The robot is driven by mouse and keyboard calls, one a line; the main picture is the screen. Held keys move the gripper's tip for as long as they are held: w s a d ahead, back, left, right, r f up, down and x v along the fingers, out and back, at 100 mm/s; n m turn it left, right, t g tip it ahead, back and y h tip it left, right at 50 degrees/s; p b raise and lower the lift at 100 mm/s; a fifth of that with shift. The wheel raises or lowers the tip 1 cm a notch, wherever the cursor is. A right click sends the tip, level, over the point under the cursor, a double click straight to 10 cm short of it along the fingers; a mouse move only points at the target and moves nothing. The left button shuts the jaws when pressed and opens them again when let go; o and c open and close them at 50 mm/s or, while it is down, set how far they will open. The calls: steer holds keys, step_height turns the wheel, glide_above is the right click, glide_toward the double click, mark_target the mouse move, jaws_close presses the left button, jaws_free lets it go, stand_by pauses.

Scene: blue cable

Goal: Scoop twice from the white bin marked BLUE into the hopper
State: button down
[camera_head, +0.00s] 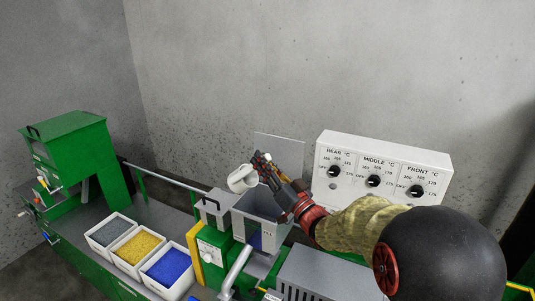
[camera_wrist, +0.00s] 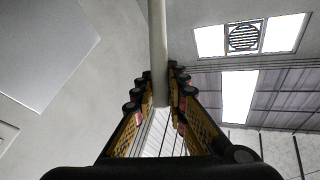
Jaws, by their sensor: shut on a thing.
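My gripper (camera_head: 264,164) is shut on the handle of a white scoop (camera_head: 242,179). In the wrist view, the pale handle (camera_wrist: 158,45) runs up between my two fingers (camera_wrist: 160,105). The scoop is held tilted in the air, above and to the left of the open grey hopper (camera_head: 262,202). I cannot see whether pellets are in it. The white bin with blue pellets (camera_head: 149,280) stands at the lower left, rightmost of the three bins; its marking is not readable. A blue patch (camera_head: 255,240) shows low on the hopper's front.
A white bin with grey pellets (camera_head: 91,239) and one with yellow pellets (camera_head: 121,261) stand left of the blue one. A white dial panel (camera_head: 384,166) is behind my arm. A grey lid plate (camera_head: 284,150) stands up behind the hopper. A green machine (camera_head: 80,160) stands far left.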

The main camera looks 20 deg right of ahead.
steer(key=shift+w+a+r+n+g+p, duration=0.4)
steer(key=shift+w+a+r+g+p, duration=0.4)
steer(key=shift+p, duration=1.85)
steer(key=shift+w+a+r+n+g+p, duration=0.4)
steer(key=shift+w+a+r+g+p, duration=0.35)
steer(key=shift+p, duration=1.9)
steer(key=w+a+r+n+g+h+p, duration=0.2)
steer(key=w+a+r+g+p, duration=0.3)
steer(key=p, duration=0.5)
steer(key=shift+h, duration=0.5)
steer(key=shift+r, duration=0.1)
